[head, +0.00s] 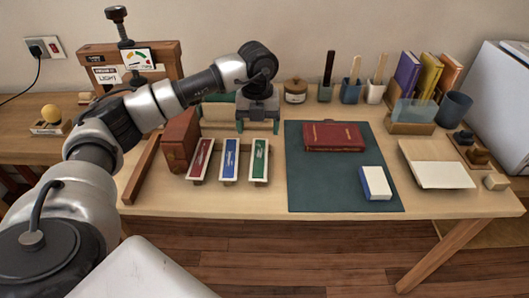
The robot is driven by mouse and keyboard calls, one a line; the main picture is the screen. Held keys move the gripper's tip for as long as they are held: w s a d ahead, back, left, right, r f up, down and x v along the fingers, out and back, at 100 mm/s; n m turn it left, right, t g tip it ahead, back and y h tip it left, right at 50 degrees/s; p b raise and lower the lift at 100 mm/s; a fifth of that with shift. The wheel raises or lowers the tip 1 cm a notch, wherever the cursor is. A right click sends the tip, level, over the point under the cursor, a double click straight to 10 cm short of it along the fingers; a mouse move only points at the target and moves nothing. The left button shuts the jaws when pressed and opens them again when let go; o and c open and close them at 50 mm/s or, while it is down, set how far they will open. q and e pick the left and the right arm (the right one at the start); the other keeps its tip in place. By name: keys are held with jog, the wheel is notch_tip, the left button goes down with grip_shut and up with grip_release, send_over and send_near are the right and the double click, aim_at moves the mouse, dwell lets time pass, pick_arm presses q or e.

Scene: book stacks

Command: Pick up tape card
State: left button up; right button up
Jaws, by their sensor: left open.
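Three small upright cards in white frames stand in a row left of the green mat: a red one (200,158), a blue one (230,159) and a green one (259,159). Each bears a small picture, too small to read, so I cannot tell which is the tape card. My left gripper (258,127) is open, pointing down behind the blue and green cards, with its fingers apart and no card between them. It partly hides a wooden holder (215,114) behind it. My right gripper is not in view.
A red book (333,136) and a white-and-blue box (375,183) lie on the green mat (320,185). A reddish-brown block (180,140) stands left of the cards. Brush cups, upright books (428,75) and a paper tray (437,165) fill the back and right. The table front is clear.

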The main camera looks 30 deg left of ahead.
aim_at(259, 158)
pick_arm(q)
notch_tip(259, 158, down, 4)
jog(key=shift+s+r, duration=0.1)
jog(key=shift+s, duration=0.05)
jog(key=shift+d+f, duration=0.1)
jog(key=shift+f, duration=2.65)
jog(key=shift+c, duration=0.4)
jog(key=c, duration=0.9)
jog(key=shift+r, duration=0.15)
